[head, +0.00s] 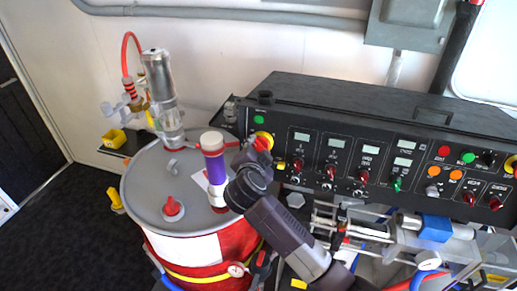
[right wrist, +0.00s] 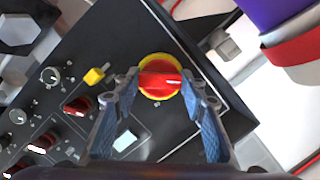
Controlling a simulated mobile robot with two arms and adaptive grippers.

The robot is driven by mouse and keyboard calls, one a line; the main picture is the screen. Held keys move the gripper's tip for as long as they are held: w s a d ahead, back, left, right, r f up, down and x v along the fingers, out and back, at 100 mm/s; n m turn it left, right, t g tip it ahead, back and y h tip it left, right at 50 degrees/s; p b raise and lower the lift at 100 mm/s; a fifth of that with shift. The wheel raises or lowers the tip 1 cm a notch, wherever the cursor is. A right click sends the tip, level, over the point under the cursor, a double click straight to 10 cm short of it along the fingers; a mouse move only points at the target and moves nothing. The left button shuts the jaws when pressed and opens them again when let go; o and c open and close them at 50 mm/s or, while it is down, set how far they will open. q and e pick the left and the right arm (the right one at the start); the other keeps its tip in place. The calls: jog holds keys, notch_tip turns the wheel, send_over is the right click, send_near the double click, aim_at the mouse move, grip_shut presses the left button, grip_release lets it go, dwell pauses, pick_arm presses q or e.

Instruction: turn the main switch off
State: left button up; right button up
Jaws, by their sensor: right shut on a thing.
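The main switch (head: 264,139) is a red rotary knob on a round yellow plate, at the left end of the black control panel (head: 330,122). In the right wrist view the switch (right wrist: 160,77) is in the middle, and its red handle lies roughly level across the picture. My right gripper (head: 254,153) is at the switch in the head view, partly covering it. In the right wrist view the blue-padded fingers of the right gripper (right wrist: 160,84) stand on either side of the red handle, shut on it. My left gripper is not in view.
A grey-topped drum (head: 145,185) stands left of the panel, with a purple-and-white cylinder (head: 214,168) close beside my right gripper. Other knobs, displays and buttons fill the panel. A small yellow knob (right wrist: 95,75) sits near the switch. Pipes and valves (head: 400,235) crowd the lower right.

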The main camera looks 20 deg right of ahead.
jog(key=shift+f, duration=0.1)
jog(key=o, duration=1.2)
jog(key=shift+c, duration=0.2)
jog(key=v, duration=1.2)
